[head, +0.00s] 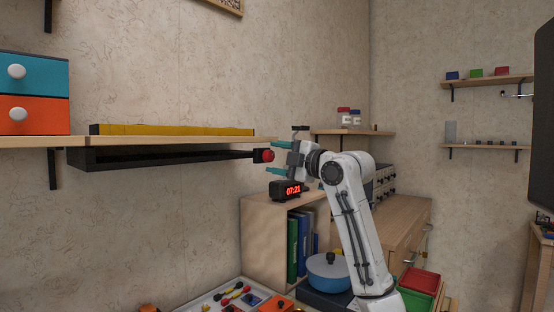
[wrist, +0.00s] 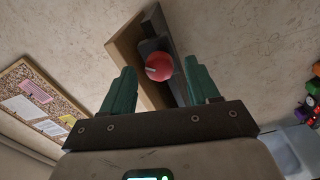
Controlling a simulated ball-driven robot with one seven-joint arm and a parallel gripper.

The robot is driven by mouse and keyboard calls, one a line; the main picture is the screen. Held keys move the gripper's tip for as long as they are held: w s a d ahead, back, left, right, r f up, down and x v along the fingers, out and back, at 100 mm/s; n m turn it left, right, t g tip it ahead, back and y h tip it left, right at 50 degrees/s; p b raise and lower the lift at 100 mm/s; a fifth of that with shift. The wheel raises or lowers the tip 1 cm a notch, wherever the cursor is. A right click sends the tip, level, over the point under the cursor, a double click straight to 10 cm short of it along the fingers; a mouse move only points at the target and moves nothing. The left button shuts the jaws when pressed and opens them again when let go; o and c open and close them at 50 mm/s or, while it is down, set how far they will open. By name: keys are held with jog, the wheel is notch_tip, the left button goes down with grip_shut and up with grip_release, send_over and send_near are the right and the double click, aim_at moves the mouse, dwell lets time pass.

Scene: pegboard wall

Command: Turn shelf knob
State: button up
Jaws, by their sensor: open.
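The shelf knob is a red round knob (head: 264,155) at the right end of a black bar under the wooden shelf (head: 180,143). In the wrist view the red knob (wrist: 159,67) carries a small pale mark and sits on a dark mount. My gripper (head: 276,158) has teal fingers, one above and one below the knob's height, just right of it. In the wrist view my gripper (wrist: 162,84) is open, and the knob shows between and beyond the fingertips. I cannot tell whether either finger touches it.
A yellow strip (head: 170,130) and a drawer box with teal and orange fronts (head: 32,92) stand on the shelf. Below my gripper are a clock (head: 286,191) and a bookcase (head: 262,242). A blue pot (head: 328,268) stands low beside my arm.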

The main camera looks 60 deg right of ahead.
jog(key=v, duration=1)
jog(key=shift+s, duration=0.2)
jog(key=shift+a, duration=0.1)
